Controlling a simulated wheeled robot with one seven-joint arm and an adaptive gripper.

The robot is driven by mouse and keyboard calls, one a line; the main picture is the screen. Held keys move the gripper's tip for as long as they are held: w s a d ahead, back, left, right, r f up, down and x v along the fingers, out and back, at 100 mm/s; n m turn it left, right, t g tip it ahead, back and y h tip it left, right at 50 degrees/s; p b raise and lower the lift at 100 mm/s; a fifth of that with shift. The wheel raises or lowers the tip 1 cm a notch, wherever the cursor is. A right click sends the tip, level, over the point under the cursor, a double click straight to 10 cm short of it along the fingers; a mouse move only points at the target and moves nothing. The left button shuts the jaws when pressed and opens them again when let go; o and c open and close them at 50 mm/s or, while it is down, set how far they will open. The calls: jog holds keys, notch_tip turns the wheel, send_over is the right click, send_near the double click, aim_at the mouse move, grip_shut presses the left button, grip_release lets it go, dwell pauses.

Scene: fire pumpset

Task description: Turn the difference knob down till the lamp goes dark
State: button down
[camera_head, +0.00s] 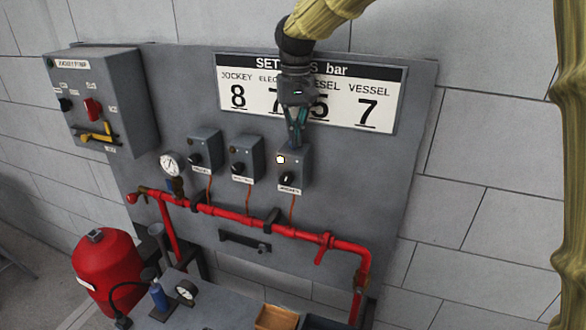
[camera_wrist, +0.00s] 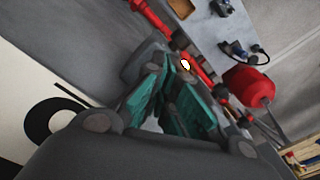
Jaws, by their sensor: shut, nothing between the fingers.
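Three small grey switch boxes hang in a row on the grey panel. The right box (camera_head: 298,158) has a lit whitish lamp (camera_head: 280,159) and a dark knob (camera_head: 287,178) below it; I cannot surely read its label. The left box (camera_head: 204,148) and middle box (camera_head: 245,158) also have dark knobs, and their lamps look dark. My gripper (camera_head: 295,144) is shut and empty, pointing down in front of the right box's top, above its knob. I cannot tell whether it touches the box. In the wrist view the lit lamp (camera_wrist: 185,65) shows by the teal fingertips; the knob is not clear.
A settings board (camera_head: 310,90) hangs behind my wrist, partly covered. A red pipe (camera_head: 250,217) with a gauge (camera_head: 172,164) runs below the boxes. A control box (camera_head: 100,100) is at left, a red tank (camera_head: 107,272) at lower left. The panel right of the right box is clear.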

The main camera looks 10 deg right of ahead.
jog(key=shift+s+a+f, duration=0.35)
jog(key=shift+s+a, duration=0.05)
jog(key=shift+d+f, duration=0.1)
jog(key=shift+d, duration=0.1)
